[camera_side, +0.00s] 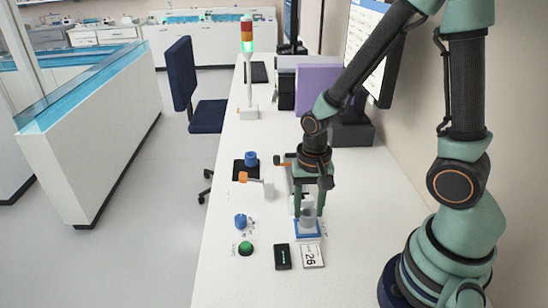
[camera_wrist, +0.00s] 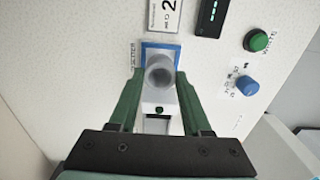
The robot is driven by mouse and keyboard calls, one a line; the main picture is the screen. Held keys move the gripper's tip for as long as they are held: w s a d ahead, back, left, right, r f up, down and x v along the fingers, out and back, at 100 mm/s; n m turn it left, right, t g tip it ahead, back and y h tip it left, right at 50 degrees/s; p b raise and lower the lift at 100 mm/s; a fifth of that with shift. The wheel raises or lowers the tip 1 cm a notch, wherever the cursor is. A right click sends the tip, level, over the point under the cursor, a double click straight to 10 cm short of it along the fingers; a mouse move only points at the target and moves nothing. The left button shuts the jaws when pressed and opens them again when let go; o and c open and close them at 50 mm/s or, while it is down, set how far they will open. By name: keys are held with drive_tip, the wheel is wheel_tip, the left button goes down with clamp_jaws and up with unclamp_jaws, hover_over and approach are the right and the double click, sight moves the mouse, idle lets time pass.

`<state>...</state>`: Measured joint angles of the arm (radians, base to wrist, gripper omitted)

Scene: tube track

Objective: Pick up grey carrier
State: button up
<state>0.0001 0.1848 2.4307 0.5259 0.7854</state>
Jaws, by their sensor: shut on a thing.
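The grey carrier (camera_side: 307,217) is a small upright cylinder with a round open top. It is over a blue-bordered square marking (camera_side: 308,229) on the white bench. My gripper (camera_side: 308,208) points down, with its two green fingers on either side of the carrier. In the wrist view the carrier (camera_wrist: 160,71) shows between the fingertips of my gripper (camera_wrist: 159,80), which is shut on it. The blue square (camera_wrist: 176,50) lies behind it there. I cannot tell whether the carrier's base touches the bench.
A green button (camera_side: 246,248), a blue knob (camera_side: 240,221), a black box (camera_side: 283,257) and a card marked 26 (camera_side: 312,256) are near the carrier. A white device with an orange part (camera_side: 255,181) and a blue-topped piece (camera_side: 251,159) stand farther back. A monitor (camera_side: 368,45) stands at the right.

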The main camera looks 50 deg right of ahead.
drive_tip(key=shift+r, duration=1.8)
